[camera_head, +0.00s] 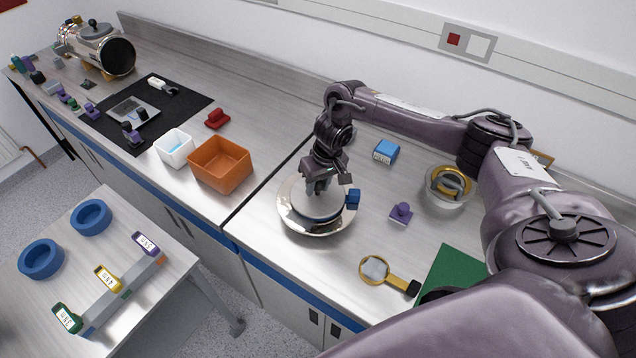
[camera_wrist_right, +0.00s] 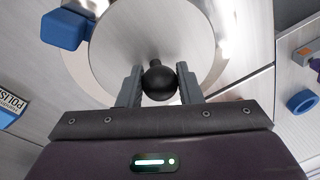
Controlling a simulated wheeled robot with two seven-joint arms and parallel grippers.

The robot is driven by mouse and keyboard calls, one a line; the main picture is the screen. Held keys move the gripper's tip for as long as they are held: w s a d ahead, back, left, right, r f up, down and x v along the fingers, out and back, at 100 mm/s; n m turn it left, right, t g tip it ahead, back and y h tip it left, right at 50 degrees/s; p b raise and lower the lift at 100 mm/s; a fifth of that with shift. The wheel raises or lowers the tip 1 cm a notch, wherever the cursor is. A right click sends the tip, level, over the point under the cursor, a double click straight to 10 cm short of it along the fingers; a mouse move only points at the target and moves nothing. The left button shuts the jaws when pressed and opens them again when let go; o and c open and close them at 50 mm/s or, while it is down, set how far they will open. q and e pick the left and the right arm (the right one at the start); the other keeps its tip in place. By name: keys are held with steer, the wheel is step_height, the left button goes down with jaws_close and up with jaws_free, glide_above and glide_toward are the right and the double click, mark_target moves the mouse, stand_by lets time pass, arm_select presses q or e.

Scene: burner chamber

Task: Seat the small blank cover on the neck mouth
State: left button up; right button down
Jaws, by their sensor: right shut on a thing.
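My right gripper (camera_head: 318,188) is shut on the black knob (camera_wrist_right: 159,83) of a round, pale steel cover (camera_head: 312,204). The cover's disc (camera_wrist_right: 190,30) shows in the right wrist view, with the knob between both fingers. The cover is over a wider shiny steel dish (camera_head: 287,214) on the right bench; I cannot tell whether it touches what is beneath. A steel chamber (camera_head: 100,52) lies at the far left with a dark round opening (camera_head: 119,57) and a dark knob-like fitting on top. I cannot make out for certain which part is the neck mouth. My left gripper is not in view.
A blue block (camera_head: 353,198) sits at the dish's right edge. An orange bin (camera_head: 221,166) and white bin (camera_head: 174,149) stand left of the dish. A purple knobbed piece (camera_head: 401,213), magnifier (camera_head: 376,270) and brass-ringed vessel (camera_head: 449,188) are to the right.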

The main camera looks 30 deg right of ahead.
steer(key=c, duration=1)
jaws_free()
steer(key=shift+o, duration=0.3)
steer(key=shift+f, duration=0.1)
steer(key=shift+r, duration=0.45)
steer(key=r, duration=0.4)
steer(key=d+r+b, duration=0.1)
steer(key=r, duration=0.1)
steer(key=shift+s, duration=0.3)
steer(key=shift+s+r, duration=0.15)
steer(key=shift+r, duration=0.35)
steer(key=shift+f, duration=0.1)
